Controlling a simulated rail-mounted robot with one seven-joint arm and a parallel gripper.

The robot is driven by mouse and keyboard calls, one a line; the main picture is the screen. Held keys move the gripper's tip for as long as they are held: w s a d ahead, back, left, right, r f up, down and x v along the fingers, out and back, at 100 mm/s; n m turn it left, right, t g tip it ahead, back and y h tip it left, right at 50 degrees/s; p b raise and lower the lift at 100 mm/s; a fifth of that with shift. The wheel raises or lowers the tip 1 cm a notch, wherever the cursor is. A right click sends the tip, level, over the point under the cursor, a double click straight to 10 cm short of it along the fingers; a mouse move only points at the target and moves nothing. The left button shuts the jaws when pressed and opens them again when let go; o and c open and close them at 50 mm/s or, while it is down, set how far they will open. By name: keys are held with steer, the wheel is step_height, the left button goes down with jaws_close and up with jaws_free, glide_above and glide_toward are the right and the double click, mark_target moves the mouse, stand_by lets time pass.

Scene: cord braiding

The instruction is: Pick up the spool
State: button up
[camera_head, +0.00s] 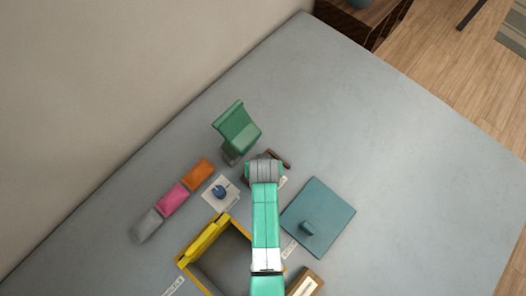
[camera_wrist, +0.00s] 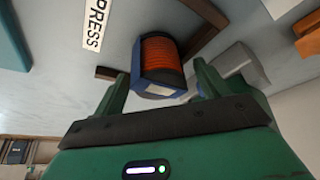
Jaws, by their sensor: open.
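The spool (camera_wrist: 160,62) shows in the wrist view, with orange-brown winding between dark blue end pieces. It lies beside dark brown strips on the grey table. My gripper (camera_wrist: 161,88) is open, with one green finger to the left of the spool's near end and one to the right. Nothing is clamped between them, and I cannot tell how far the fingertips are above the table. In the head view my arm covers the spot, so the spool and fingers are hidden there.
A green object (camera_head: 237,128) with a grey foot stands close to my arm's end. A teal board (camera_head: 318,218) lies to the right, and a yellow-edged frame (camera_head: 205,241) lies below left. Orange (camera_head: 197,173), pink (camera_head: 172,198) and grey (camera_head: 147,225) pieces lie left. The upper right table is clear.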

steer(key=c, duration=1.2)
steer(key=shift+o, duration=0.2)
